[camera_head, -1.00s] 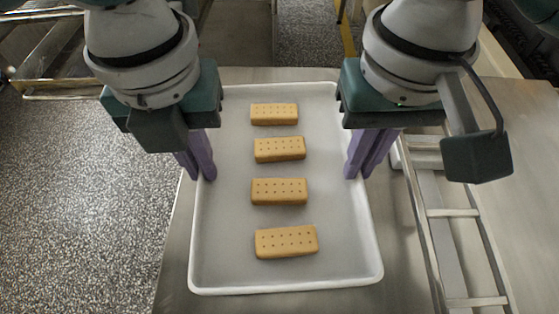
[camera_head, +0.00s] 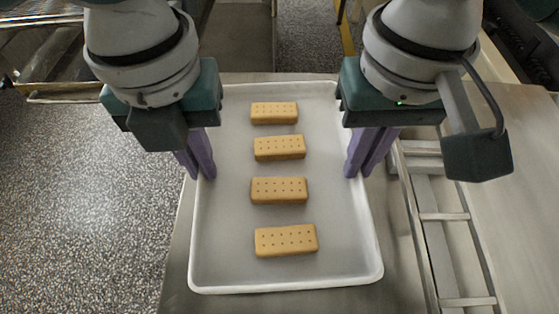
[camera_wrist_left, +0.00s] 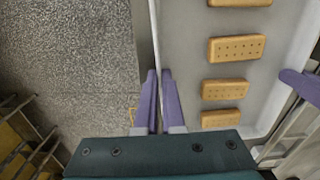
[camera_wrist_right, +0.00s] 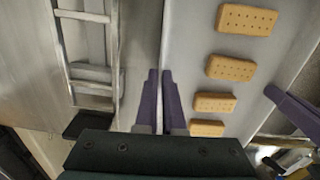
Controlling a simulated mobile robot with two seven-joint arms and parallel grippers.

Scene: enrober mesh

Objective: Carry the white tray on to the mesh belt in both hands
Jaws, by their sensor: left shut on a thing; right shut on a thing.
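The white tray (camera_head: 225,275) lies lengthwise in the middle of the head view and looks level. Several golden biscuits (camera_head: 279,190) lie in one row along it. My left gripper (camera_head: 202,176) is shut on the tray's left rim, and the left wrist view shows that rim between the fingers (camera_wrist_left: 158,130). My right gripper (camera_head: 358,174) is shut on the right rim, which also runs between the fingers in the right wrist view (camera_wrist_right: 160,130). I cannot make out the mesh belt for certain.
A steel table (camera_head: 178,275) shows under the tray. A ladder-like metal frame (camera_head: 446,216) runs close along its right side, with a flat surface (camera_head: 525,230) beyond. Speckled floor (camera_head: 80,200) is open on the left. Metal rails (camera_head: 45,75) stand at the far left.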

